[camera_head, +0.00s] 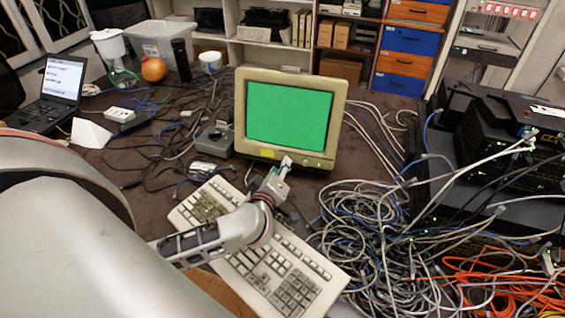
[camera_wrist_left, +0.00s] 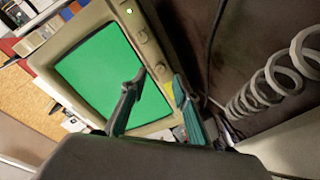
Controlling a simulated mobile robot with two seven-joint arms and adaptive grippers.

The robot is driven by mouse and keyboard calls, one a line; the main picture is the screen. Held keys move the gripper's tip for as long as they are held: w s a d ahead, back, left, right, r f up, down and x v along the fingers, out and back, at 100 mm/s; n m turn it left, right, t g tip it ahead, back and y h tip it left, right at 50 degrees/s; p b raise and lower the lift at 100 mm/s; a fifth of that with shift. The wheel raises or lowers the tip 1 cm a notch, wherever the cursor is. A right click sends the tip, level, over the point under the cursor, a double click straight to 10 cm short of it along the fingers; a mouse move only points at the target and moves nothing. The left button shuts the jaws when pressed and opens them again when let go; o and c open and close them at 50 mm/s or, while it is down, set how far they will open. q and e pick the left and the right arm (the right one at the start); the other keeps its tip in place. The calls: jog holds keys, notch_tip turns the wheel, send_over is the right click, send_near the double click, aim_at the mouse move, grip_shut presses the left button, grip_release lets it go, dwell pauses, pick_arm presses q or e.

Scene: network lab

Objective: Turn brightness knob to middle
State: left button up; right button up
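A beige CRT monitor (camera_head: 336,106) with a plain green screen stands on the table. In the left wrist view the monitor (camera_wrist_left: 73,31) appears tilted, with small round knobs on its lower bezel. One knob (camera_wrist_left: 163,73) shows between my fingertips; another knob (camera_wrist_left: 143,37) lies farther along toward a small light. I cannot read any label telling which sets brightness. My left gripper (camera_head: 286,163) is in front of the lower bezel. In the wrist view my left gripper (camera_wrist_left: 160,76) is open, with fingers apart around the nearer knob's position; contact cannot be told. My right gripper is not in view.
A beige keyboard (camera_head: 310,268) lies beneath my left arm. A tangle of grey and blue cables (camera_head: 365,235) covers the table to the right, beside black network gear (camera_head: 490,140). A grey box (camera_head: 214,140) sits left of the monitor. A laptop (camera_head: 58,90) stands far left.

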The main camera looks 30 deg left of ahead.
pick_arm(q)
jog(key=shift+x, duration=2.05)
grip_shut()
